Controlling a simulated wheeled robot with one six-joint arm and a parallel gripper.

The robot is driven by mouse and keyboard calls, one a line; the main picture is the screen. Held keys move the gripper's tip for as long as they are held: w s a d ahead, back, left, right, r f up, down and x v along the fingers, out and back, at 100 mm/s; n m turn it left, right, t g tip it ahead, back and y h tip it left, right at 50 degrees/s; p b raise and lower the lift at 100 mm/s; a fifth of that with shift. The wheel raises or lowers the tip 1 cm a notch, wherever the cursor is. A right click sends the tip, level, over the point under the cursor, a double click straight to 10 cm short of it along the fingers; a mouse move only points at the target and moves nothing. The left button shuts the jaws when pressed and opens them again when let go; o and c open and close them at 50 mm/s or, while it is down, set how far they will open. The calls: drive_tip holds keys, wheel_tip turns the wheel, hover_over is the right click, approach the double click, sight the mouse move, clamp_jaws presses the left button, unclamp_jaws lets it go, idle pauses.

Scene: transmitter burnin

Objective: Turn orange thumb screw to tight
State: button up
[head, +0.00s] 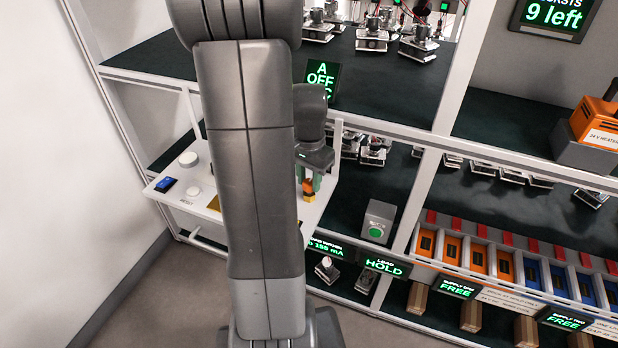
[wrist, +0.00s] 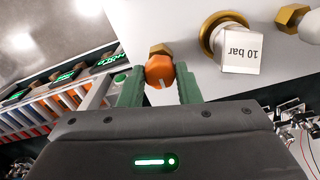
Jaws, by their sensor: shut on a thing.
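The orange thumb screw (wrist: 160,72) sits between the two green fingers of my gripper (wrist: 160,88) in the wrist view, on a brass fitting (wrist: 160,49). A pale line marks the face of the screw. The fingers are closed around its sides. In the head view my gripper (head: 311,183) is at the white bench, partly hidden by my arm, with a bit of the orange screw (head: 308,187) showing. I cannot read from these frames how tight the screw is.
A brass fitting with a "10 bar" block (wrist: 242,55) stands close to the right of my gripper in the wrist view. Shelf posts and loaded racks stand to the right.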

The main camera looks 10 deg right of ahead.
sight(309, 182)
drive_tip(key=o, duration=1)
wheel_tip(309, 182, up, 14)
drive_tip(key=shift+f+p, duration=0.1)
drive_tip(key=shift+p, duration=0.2)
wheel_tip(309, 182, down, 14)
drive_tip(key=shift+b, duration=0.3)
idle(0.5)
